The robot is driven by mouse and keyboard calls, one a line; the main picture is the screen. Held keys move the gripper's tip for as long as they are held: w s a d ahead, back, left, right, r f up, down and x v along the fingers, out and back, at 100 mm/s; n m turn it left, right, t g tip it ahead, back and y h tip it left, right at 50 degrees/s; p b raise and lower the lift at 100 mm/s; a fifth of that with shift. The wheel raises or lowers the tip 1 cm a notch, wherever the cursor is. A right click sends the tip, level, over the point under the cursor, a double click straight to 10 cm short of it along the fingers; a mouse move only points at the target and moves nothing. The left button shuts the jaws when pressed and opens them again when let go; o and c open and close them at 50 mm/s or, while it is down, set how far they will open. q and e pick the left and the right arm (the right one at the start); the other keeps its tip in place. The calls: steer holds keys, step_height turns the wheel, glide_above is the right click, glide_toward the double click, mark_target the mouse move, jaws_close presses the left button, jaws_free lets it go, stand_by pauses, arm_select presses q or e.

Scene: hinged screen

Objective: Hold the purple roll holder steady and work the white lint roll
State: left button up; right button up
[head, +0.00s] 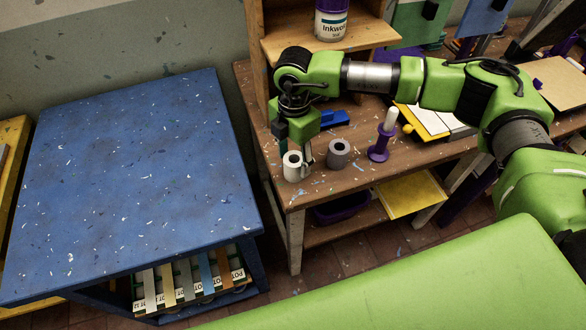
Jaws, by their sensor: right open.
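A purple roll holder (378,152) stands upright near the front of the wooden workbench, with a white upright piece (391,119) at its top. A white roll (292,167) with a dark hole in its top stands at the bench's front left corner. My right gripper (306,160) points down close beside the white roll, on its right side. It is open; whether a finger touches the roll I cannot tell. My left gripper is out of view.
A grey roll (339,153) stands between the white roll and the holder. A blue object (334,118) and an open book (432,120) lie behind. A wooden shelf (330,40) bears an ink tub (331,20). A blue table (130,180), clear but for scraps, stands left.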

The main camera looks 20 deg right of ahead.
steer(key=c, duration=1)
step_height(320, 180, up, 8)
steer(key=p, duration=0.4)
steer(key=shift+r+p, duration=0.3)
steer(key=shift+r, duration=0.3)
